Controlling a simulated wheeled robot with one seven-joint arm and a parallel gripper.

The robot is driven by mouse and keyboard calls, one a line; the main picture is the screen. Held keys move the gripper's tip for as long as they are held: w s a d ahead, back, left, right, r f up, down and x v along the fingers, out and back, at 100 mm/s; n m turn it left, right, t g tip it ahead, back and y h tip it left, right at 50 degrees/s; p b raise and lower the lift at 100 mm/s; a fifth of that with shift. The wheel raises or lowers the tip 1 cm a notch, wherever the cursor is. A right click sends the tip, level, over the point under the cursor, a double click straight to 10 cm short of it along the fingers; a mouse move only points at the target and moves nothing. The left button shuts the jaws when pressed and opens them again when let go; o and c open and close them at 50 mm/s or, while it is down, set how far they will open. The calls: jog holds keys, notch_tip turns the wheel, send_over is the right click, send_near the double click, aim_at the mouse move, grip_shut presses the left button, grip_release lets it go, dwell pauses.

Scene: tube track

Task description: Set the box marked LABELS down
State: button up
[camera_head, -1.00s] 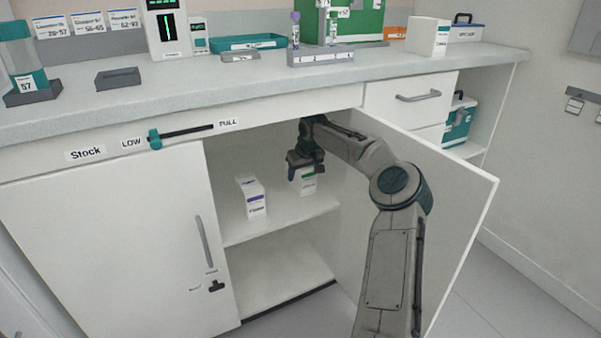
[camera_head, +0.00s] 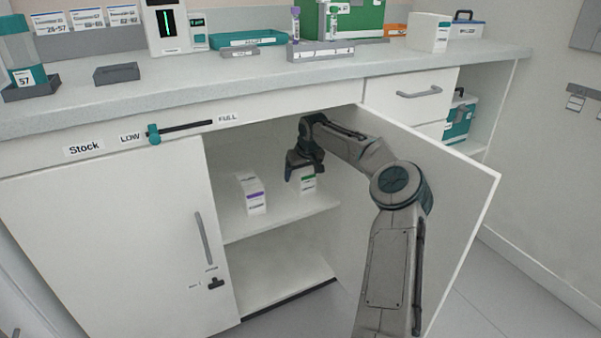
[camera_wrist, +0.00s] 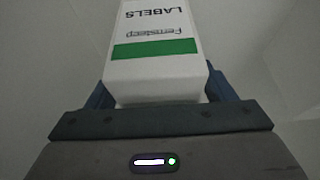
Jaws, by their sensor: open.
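The box marked LABELS (camera_wrist: 155,50) is white with a green band, and its print appears upside down in the wrist view. In the head view the box (camera_head: 308,183) stands on the upper shelf (camera_head: 275,222) inside the open cupboard, partly hidden by my gripper. My gripper (camera_head: 303,172) is at the box, with its jaws open. In the wrist view the dark blue fingers (camera_wrist: 158,92) show on both sides of the box's near end. I cannot tell whether either finger touches it.
A white box with a purple band (camera_head: 252,194) stands on the same shelf to the left. The open cupboard door (camera_head: 440,215) is to the right of my arm. The left cupboard door (camera_head: 120,235) is shut. The lower shelf is empty.

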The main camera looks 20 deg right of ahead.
jog(key=shift+r, duration=0.3)
jog(key=shift+s+r+p, duration=0.15)
jog(key=shift+r+p, duration=0.8)
jog(key=shift+p, duration=0.15)
jog(key=s+p, duration=0.1)
jog(key=s, duration=1.1)
jog(key=shift+d, duration=0.2)
jog(key=shift+s, duration=0.1)
